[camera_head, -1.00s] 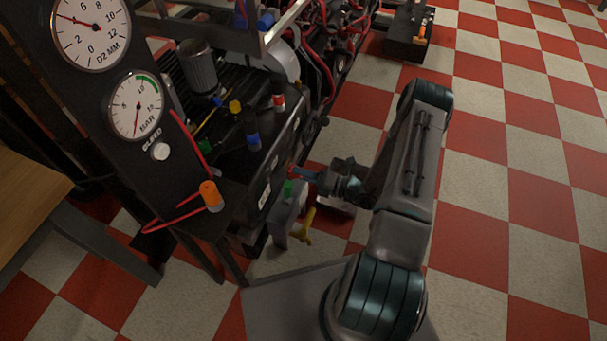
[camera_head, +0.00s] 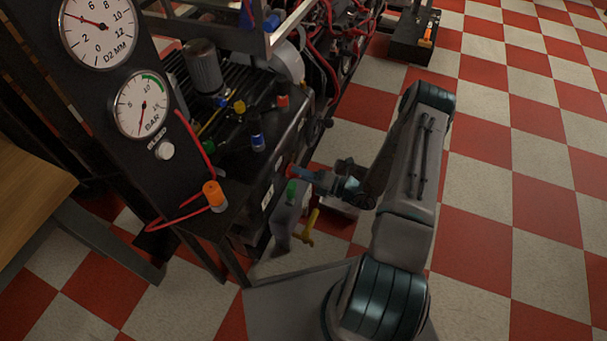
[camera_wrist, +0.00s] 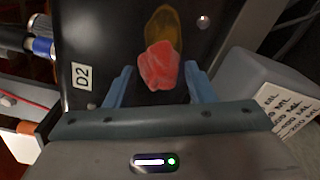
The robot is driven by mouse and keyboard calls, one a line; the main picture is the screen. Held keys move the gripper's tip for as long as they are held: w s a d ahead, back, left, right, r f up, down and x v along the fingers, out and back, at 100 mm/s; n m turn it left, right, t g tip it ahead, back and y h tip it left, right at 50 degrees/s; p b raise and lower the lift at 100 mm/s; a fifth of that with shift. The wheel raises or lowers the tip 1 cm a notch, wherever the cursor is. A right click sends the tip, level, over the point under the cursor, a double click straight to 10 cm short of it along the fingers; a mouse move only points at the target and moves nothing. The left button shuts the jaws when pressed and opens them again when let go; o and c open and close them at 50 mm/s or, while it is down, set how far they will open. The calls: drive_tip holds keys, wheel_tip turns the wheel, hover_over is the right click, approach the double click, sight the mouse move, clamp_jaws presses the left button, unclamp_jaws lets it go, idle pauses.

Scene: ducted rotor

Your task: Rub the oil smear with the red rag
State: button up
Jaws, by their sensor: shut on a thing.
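The red rag (camera_wrist: 160,66) is a crumpled bundle between the blue fingers of my gripper (camera_wrist: 160,88) in the wrist view. My gripper is shut on it. The oil smear (camera_wrist: 165,25) is a translucent amber-brown patch on the black panel marked D2. The rag overlaps the smear's lower end in the picture, and its upper part shows beyond the rag. Whether the rag touches the panel is hard to tell. In the head view my gripper (camera_head: 301,172) reaches left to the black panel's side, with a bit of the red rag (camera_head: 289,171) at its tip.
A grey container (camera_head: 286,217) with a green cap and yellow handle stands just below my gripper. A gauge panel (camera_head: 141,105) with an orange-capped fitting (camera_head: 214,195) is at left. Red hoses (camera_head: 327,40) run behind. The checkered floor at right is clear.

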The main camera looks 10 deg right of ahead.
drive_tip(key=shift+a, duration=0.1)
drive_tip(key=shift+w+d+b, duration=0.35)
drive_tip(key=shift+w+d, duration=0.4)
drive_tip(key=shift+w, duration=0.25)
drive_tip(key=shift+w+d+b, duration=0.3)
drive_tip(key=shift+w+d, duration=0.4)
drive_tip(key=shift+w, duration=0.35)
drive_tip(key=shift+w+d+b, duration=0.35)
drive_tip(key=shift+w+d, duration=0.4)
drive_tip(key=shift+w, duration=0.25)
drive_tip(key=shift+s+a+r+p, duration=0.1)
drive_tip(key=shift+s+a+p, duration=0.6)
drive_tip(key=shift+s+a, duration=0.35)
drive_tip(key=shift+s+a+r+p, duration=0.1)
drive_tip(key=shift+s+a+p, duration=0.7)
drive_tip(key=shift+s, duration=0.35)
drive_tip(key=shift+s+a+f, duration=0.1)
drive_tip(key=shift+s+a, duration=0.55)
drive_tip(key=shift+s, duration=0.2)
drive_tip(key=p+v, duration=0.1)
drive_tip(key=v, duration=0.5)
drive_tip(key=shift+d+f, duration=0.15)
drive_tip(key=shift+d, duration=0.1)
